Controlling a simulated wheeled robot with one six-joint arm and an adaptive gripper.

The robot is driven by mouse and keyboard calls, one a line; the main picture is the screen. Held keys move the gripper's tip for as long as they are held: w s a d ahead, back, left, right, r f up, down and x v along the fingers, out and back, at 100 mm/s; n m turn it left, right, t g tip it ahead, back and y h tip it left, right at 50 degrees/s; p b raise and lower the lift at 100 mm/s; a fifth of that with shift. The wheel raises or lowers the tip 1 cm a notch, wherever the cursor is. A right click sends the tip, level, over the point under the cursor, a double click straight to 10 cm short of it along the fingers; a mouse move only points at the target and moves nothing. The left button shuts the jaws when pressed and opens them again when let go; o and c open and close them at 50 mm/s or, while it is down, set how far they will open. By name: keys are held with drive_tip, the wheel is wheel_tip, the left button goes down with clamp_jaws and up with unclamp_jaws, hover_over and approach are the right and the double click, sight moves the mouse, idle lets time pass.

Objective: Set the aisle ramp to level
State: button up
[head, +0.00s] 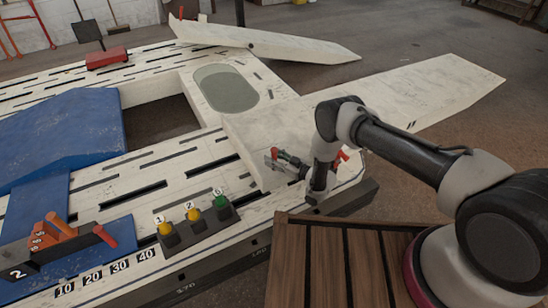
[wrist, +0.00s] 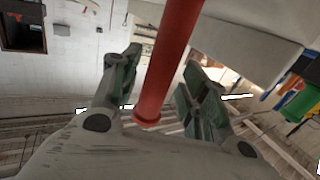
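Two long pale ramp panels reach out from the bench. The near one (head: 405,95) slopes to the right from the bench's right end. The far one (head: 265,42) stands at the back. I cannot tell from a label which is the aisle ramp. My gripper (head: 283,164) is low beside the near panel's bench end. In the wrist view, my gripper (wrist: 163,68) is open, with a red rod-like handle (wrist: 168,65) between its fingers. Gaps show on both sides of the handle. Another bit of red (head: 342,157) shows behind my wrist, partly hidden.
A wooden slatted table (head: 335,265) stands in front, below my arm. The bench holds three numbered knobs (head: 195,222), an orange and red lever unit (head: 60,240), a blue ramp (head: 65,135) and a red block (head: 107,58). Open floor lies at right.

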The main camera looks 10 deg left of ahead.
drive_tip(key=v, duration=1.2)
drive_tip(key=shift+d, duration=0.1)
